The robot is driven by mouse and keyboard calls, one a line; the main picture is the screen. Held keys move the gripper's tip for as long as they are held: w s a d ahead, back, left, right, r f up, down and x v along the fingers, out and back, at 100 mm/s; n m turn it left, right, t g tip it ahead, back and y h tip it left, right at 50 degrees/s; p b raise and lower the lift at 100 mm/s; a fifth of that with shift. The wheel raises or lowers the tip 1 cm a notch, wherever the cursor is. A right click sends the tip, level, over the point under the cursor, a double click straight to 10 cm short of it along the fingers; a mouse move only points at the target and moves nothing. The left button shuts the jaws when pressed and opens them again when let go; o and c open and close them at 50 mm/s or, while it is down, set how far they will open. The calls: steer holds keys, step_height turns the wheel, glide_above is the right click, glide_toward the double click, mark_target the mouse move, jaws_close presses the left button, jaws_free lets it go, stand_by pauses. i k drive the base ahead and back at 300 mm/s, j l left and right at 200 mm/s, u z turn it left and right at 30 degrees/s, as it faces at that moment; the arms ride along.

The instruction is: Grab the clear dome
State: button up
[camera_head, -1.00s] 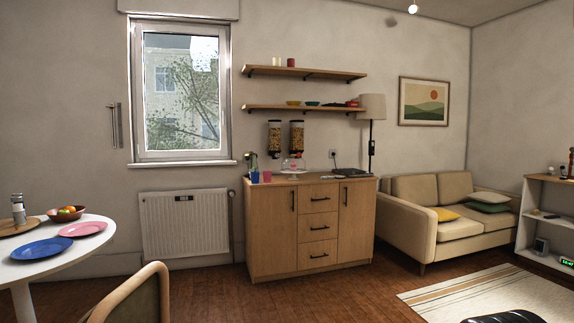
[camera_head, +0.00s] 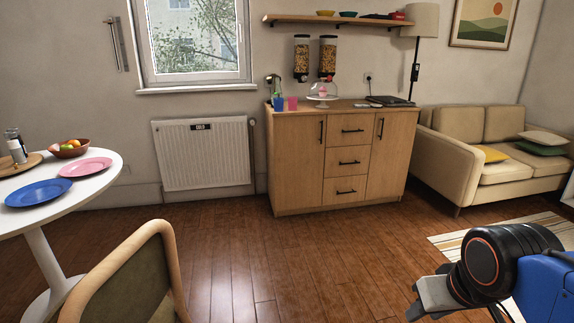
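The clear dome (camera_head: 322,89) stands on a low pale stand on top of the wooden cabinet (camera_head: 290,160), near the back wall. Something small and pink shows inside it. My gripper (camera_head: 424,305) is at the lower right of the head view, low in front and far from the dome. Only part of it shows, and whether its fingers are apart cannot be made out. I see nothing held in it.
A blue cup (camera_head: 279,103) and a pink cup (camera_head: 292,103) stand left of the dome. Two cereal dispensers (camera_head: 327,58) hang behind it. A chair (camera_head: 130,270) and round table (camera_head: 105,180) are at left. The floor (camera_head: 300,255) before the cabinet is clear.

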mark_target(323, 88)
steer(key=i, duration=3.4)
